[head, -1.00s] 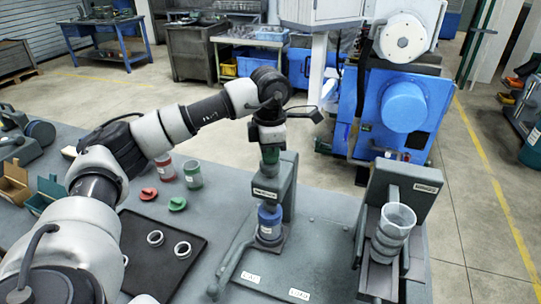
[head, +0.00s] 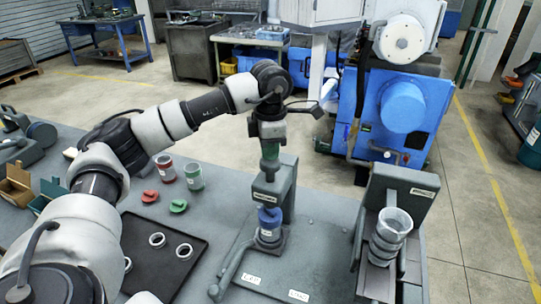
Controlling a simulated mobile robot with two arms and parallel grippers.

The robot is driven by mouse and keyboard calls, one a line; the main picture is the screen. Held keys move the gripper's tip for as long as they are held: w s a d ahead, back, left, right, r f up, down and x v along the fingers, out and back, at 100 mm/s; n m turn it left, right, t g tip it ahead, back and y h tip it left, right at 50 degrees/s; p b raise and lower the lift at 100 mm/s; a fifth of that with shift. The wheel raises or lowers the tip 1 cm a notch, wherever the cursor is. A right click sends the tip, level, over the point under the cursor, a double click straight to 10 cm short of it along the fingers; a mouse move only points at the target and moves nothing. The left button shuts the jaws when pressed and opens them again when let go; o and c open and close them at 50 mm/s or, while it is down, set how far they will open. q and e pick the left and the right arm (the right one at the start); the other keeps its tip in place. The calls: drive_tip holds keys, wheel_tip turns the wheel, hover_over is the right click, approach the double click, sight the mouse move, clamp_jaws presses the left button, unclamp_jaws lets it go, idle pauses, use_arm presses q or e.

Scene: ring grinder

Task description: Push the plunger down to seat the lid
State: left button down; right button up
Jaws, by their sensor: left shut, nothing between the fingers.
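The press (head: 285,190) stands on the bench in the middle, with a labelled bracket. Its upright plunger (head: 267,172) sits above the bracket. Below the bracket is a container with a blue upper part (head: 269,217), which appears to be the lid; its fit is too small to judge. My left gripper (head: 270,152) points down, shut and empty, directly over the plunger top. Whether it touches the plunger cannot be told. My right gripper is not in view.
A second grey fixture (head: 405,200) with stacked pale rings (head: 391,235) stands on the right.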

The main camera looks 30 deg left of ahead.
use_arm(q)
drive_tip(key=shift+r+p, duration=1.75)
drive_tip(key=shift+r, duration=1.2)
